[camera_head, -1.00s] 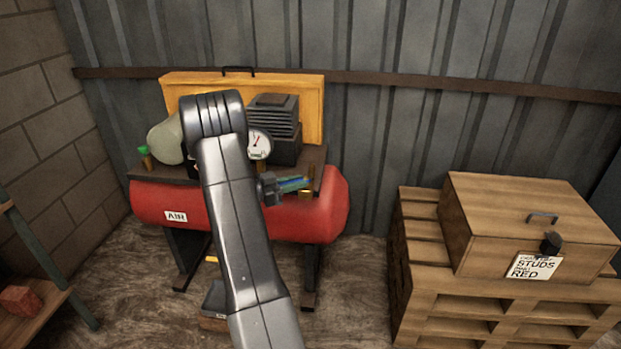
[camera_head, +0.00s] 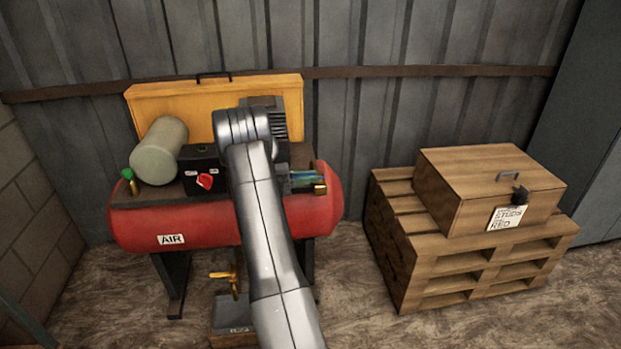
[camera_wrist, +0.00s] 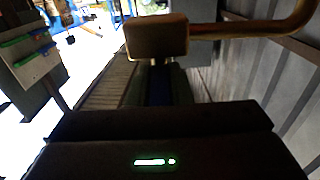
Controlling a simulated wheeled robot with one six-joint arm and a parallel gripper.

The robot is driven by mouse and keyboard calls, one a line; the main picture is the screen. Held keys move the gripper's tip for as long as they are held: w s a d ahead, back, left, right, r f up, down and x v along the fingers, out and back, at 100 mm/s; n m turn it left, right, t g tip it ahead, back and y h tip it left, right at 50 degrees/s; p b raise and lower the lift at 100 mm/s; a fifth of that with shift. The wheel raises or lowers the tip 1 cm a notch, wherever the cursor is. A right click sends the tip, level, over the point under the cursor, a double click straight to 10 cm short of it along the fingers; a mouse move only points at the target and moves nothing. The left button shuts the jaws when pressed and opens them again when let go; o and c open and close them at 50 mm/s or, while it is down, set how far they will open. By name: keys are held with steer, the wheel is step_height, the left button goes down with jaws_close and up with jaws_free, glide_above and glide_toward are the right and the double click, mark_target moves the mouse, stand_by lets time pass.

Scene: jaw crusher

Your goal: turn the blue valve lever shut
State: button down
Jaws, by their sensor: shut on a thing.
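The blue valve lever (camera_wrist: 158,86) shows as a dark blue strip between my fingers in the wrist view. My gripper (camera_wrist: 158,80) is shut on it, just in front of a brass block (camera_wrist: 157,38) with a pipe. In the head view my gripper (camera_head: 308,181) is at the right end of the red air tank (camera_head: 135,230), beside a small brass fitting (camera_head: 320,189). My arm and fingers hide most of the lever there, so its exact angle is unclear.
A black box with a red knob (camera_head: 205,181), a grey-green cylinder (camera_head: 160,152) and a green-topped valve (camera_head: 128,175) sit on the tank. A yellow-handled valve (camera_head: 226,276) is below. A wooden crate (camera_head: 440,200) on a pallet stands right; open floor lies between.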

stand_by(0.4)
steer(key=c, duration=1.3)
jaws_free()
steer(key=a, duration=0.7)
steer(key=shift+s+a, duration=0.2)
steer(key=shift+s, duration=0.2)
steer(key=shift+d, duration=0.15)
steer(key=d, duration=0.7)
steer(key=shift+w+d, duration=0.15)
steer(key=shift+w, duration=0.25)
steer(key=shift+t, duration=0.3)
